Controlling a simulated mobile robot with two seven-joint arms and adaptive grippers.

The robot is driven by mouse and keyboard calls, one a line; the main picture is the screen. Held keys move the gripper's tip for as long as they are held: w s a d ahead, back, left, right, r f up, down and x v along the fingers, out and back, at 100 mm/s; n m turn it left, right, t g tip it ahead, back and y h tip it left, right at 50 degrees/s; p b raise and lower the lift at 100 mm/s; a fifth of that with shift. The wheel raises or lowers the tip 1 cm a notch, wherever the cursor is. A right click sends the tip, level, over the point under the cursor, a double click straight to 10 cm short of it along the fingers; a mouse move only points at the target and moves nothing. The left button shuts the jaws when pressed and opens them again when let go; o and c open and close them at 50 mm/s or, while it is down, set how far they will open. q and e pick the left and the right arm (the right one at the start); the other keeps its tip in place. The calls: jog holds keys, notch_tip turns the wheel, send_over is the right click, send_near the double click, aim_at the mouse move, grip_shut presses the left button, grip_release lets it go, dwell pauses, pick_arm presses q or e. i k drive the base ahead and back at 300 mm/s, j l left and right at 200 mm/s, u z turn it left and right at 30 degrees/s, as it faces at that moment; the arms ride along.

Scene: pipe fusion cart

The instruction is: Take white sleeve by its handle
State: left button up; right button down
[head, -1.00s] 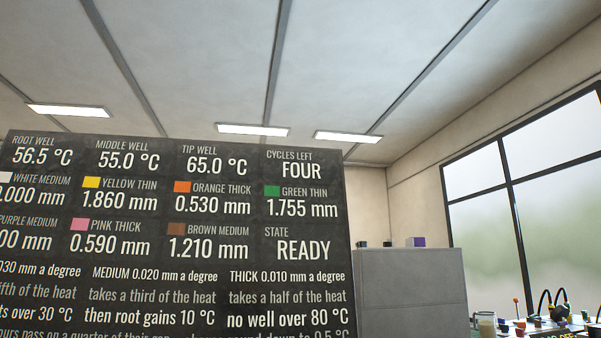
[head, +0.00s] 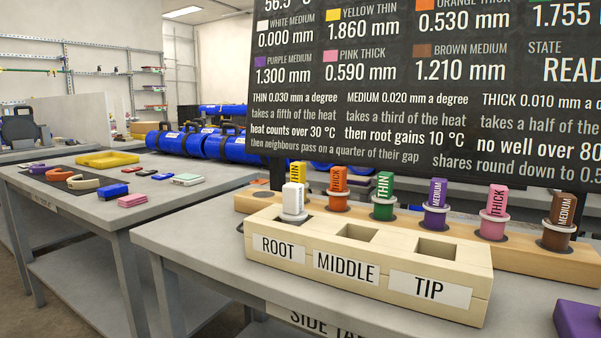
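The white sleeve (head: 294,203) stands upright in the ROOT well of the cream block (head: 460,291) on the side table. Its upright white handle with dark lettering points up, above a round flange. The MIDDLE and TIP wells of the block look empty. Neither of my grippers is in the head view.
A wooden rack (head: 250,200) behind the block holds yellow, orange, green, purple, pink and brown (head: 562,212) sleeves. A dark readout board (head: 400,80) stands behind it. A purple block (head: 578,322) sits at the right edge. Another grey table (head: 60,200) with small items stands left.

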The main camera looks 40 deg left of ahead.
aim_at(293, 213)
jog(key=u, duration=1.3)
